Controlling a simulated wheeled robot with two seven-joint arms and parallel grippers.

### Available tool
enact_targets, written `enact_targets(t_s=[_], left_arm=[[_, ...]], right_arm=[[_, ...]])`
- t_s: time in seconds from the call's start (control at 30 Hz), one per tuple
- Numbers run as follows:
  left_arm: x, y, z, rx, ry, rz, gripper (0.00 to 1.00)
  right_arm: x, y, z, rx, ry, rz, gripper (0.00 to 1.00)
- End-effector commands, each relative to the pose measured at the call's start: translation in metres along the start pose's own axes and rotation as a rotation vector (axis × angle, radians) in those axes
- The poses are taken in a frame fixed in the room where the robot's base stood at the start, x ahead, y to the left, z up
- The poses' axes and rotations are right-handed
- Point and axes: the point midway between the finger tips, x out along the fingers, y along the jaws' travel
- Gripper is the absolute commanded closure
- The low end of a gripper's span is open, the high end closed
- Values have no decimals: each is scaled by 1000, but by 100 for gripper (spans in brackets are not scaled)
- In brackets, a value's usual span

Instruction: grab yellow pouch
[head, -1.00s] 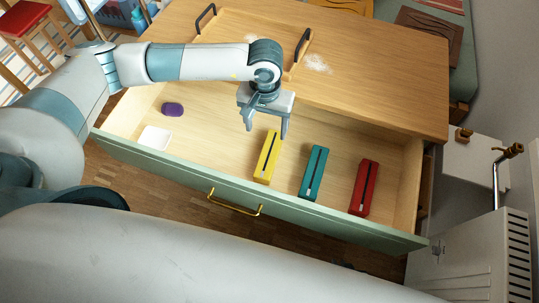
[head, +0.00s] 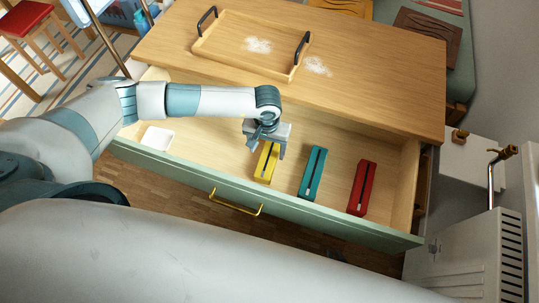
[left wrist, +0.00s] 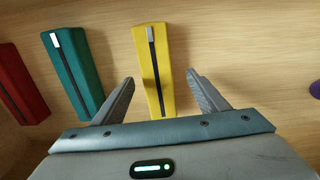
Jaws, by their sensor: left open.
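The yellow pouch (head: 266,162) lies in the open drawer, left of the teal and red pouches. It is long and narrow with a dark zip line and a pale pull tab. My left gripper (head: 266,149) is over its far end, which it partly hides in the head view. In the left wrist view, the yellow pouch (left wrist: 154,70) runs between the two spread fingers of my left gripper (left wrist: 160,90), with a gap on each side. The gripper is open and holds nothing. My right gripper is not in view.
The teal pouch (head: 313,174) and red pouch (head: 362,188) lie to the right in the drawer. A white square item (head: 157,138) lies at left. The green drawer front (head: 300,211) has a brass handle (head: 235,203). A wooden tray (head: 232,58) stands on the tabletop.

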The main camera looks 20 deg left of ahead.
Motion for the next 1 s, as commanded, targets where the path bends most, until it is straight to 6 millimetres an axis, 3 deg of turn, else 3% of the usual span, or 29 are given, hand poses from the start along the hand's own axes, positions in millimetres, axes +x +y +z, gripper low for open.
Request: enact_targets(t_s=[0.33,0.6,0.73,1.0], left_arm=[[4,1,0,-1,-1,0,33],[32,6,2,-2,-4,-1,33],[46,5,1,-2,-2,-1,33],[52,5,0,-1,-1,0,33]], right_arm=[[-2,0,-3,0,8,0,83],[-6,-11,-15,-4,79,-15,83],[-7,-10,-8,-5,63,-13,83],[-7,-9,-5,-6,58,-12,83]])
